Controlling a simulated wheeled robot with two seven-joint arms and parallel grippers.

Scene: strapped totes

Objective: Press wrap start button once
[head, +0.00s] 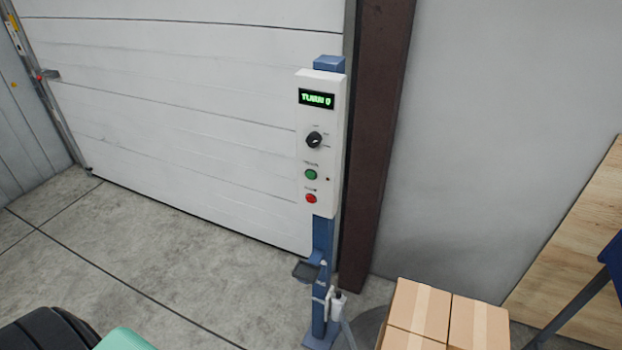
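A white control panel (320,100) is mounted on a blue post (322,240) in the middle of the head view. Its small display (316,98) shows green text that looks like "TURN 0". Below it sit a black rotary knob (314,140), a green button (310,174) and a red button (311,198). The labels beside the buttons are too small to read for certain. Nothing touches the panel. Neither of my grippers can be made out in this view.
Taped cardboard boxes (420,308) stand at the lower right, close to the post. A wooden board (575,250) leans at the right. A white sectional door (190,100) and a brown column (376,130) are behind the panel.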

